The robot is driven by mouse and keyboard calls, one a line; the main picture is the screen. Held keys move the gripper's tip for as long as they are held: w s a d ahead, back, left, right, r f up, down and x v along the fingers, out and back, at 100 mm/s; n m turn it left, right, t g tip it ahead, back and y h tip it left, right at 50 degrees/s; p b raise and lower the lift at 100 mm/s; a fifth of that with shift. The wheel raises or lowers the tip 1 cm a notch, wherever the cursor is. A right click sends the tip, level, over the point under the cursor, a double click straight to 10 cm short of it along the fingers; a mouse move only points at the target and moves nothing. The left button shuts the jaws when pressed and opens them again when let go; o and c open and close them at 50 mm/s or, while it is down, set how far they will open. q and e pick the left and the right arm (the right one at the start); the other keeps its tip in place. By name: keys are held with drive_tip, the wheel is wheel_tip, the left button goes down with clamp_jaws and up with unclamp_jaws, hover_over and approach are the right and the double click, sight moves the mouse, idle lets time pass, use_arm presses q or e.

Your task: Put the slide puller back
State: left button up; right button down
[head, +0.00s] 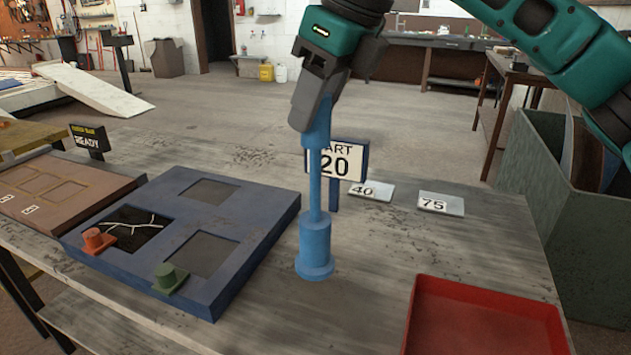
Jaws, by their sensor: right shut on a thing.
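My right gripper (312,112) is shut on the top of a light blue upright tool, which looks like the slide puller (315,190). The tool has a thick upper handle, a thin rod and a wide stepped lower end (315,245). It stands vertical just right of the blue frame, and its lower end appears to be at the table top. Whether that lower end is part of the puller or a separate holder, I cannot tell. My left gripper is not in view.
A "20" sign (345,163) stands behind the tool. Plates marked 40 (368,192) and 75 (440,204) lie beyond. A red tray (480,318) is at front right.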

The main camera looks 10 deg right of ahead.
sight(320, 167)
wheel_tip(320, 167, down, 5)
drive_tip(key=shift+r, duration=0.1)
drive_tip(key=shift+f, duration=0.35)
drive_tip(key=shift+f+b, duration=0.5)
drive_tip(key=shift+f, duration=1.65)
drive_tip(key=c, duration=1.1)
unclamp_jaws()
drive_tip(key=shift+f, duration=0.2)
drive_tip(key=o, duration=0.5)
drive_tip(key=shift+r, duration=0.1)
